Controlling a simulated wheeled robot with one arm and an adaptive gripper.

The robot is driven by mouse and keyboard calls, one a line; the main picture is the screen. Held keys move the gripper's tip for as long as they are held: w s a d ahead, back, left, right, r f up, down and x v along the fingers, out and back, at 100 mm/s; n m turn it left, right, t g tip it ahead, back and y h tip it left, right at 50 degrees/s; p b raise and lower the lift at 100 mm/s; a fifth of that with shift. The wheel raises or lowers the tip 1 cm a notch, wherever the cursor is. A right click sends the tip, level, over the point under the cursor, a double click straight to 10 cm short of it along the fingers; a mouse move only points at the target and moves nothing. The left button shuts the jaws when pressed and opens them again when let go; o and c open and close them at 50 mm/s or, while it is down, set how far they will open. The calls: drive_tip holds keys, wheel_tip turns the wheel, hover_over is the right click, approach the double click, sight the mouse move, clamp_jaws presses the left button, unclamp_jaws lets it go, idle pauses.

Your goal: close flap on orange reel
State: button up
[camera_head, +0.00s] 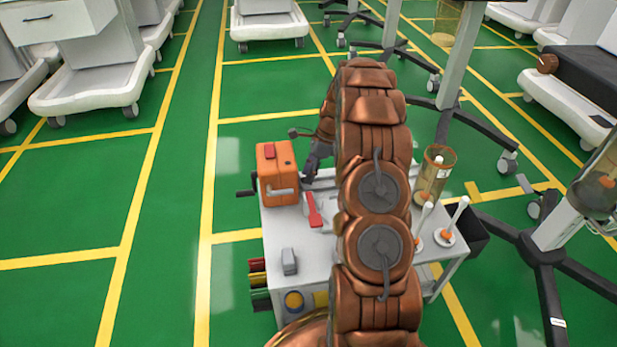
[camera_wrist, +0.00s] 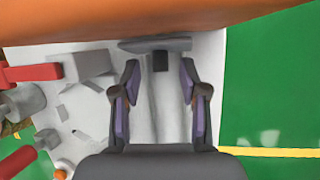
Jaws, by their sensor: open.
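The orange reel (camera_head: 277,177) is a boxy orange case on the back left of the white cart top. It has a red patch on top, a dark crank at its left and a pale bar on its front face. In the wrist view the orange surface (camera_wrist: 150,22) fills the top edge, very close. A grey bar with a dark stub (camera_wrist: 158,46) shows just below it; I cannot tell whether this is the flap. My gripper (camera_wrist: 157,85) is open and empty, its fingers pointing at that bar. In the head view my gripper (camera_head: 308,172) is just right of the reel, partly hidden by my arm.
The white cart top (camera_head: 262,240) also holds a red-handled tool (camera_head: 313,210), a small grey block (camera_head: 289,261), an amber cylinder (camera_head: 434,175) and white upright sticks (camera_head: 455,215). A black bin hangs at its right. Green floor is free to the left.

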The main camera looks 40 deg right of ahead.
drive_tip(key=shift+a+f, duration=0.15)
drive_tip(key=shift+f, duration=0.25)
clamp_jaws()
